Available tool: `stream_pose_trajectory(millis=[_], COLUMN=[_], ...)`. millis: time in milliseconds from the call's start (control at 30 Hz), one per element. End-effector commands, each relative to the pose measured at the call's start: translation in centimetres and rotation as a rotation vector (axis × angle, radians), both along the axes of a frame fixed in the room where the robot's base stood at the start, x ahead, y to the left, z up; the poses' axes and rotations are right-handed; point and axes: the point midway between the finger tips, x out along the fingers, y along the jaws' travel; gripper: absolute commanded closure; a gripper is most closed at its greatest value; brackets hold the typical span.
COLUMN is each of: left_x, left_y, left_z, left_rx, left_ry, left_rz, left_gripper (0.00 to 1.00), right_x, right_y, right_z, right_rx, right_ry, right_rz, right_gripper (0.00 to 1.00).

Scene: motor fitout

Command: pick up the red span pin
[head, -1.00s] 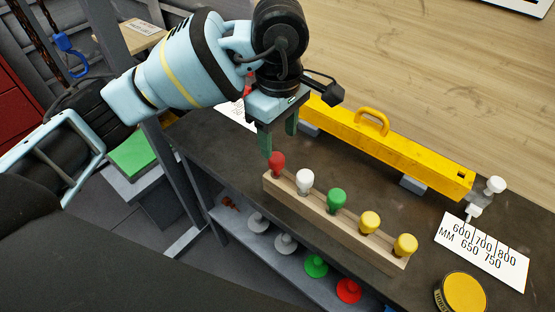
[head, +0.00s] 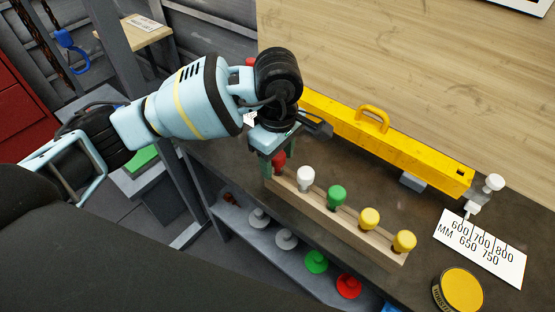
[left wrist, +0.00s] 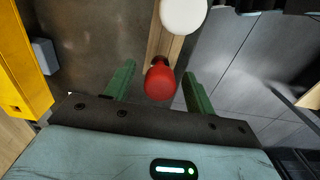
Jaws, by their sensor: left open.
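The red span pin (head: 279,160) stands upright at the far left end of a wooden rack (head: 330,224). In the left wrist view its rounded red head (left wrist: 160,80) shows between the two green fingers. My left gripper (head: 273,170) is open, with its fingers on either side of the red head, and a gap shows on each side. In the wrist view the left gripper (left wrist: 158,85) holds nothing. The red pin's lower part is hidden by its head and the rack. My right gripper is not in view.
A white pin (head: 306,178), a green pin (head: 337,196) and two yellow pins (head: 369,219) stand in the same rack. A yellow beam (head: 400,150) lies behind. Round-based red, green and grey pieces sit on a lower shelf (head: 270,250).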

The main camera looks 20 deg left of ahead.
Motion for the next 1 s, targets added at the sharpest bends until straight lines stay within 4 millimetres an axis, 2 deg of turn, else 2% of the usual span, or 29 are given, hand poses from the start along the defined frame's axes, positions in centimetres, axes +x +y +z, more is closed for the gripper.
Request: stream_pose_trajectory(millis=[67,400,467,767,1000], left_x=[0.0,0.0,0.0,0.0,0.1], left_y=[0.0,0.0,0.0,0.0,0.0], left_z=[0.0,0.0,0.1,0.7,4.6], left_rx=[0.0,0.0,0.0,-0.002,-0.001], left_ry=[0.0,0.0,0.0,-0.002,-0.004], left_rz=[0.0,0.001,0.001,0.001,-0.001], left_gripper=[0.45,0.88,0.94,0.94,0.94], right_x=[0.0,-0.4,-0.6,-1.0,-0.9], right_y=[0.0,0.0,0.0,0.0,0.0], right_z=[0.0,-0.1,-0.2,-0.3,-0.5], right_rx=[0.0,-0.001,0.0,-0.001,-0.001], right_ry=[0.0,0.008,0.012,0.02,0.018], right_rz=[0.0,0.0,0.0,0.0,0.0], right_gripper=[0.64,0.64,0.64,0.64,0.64])
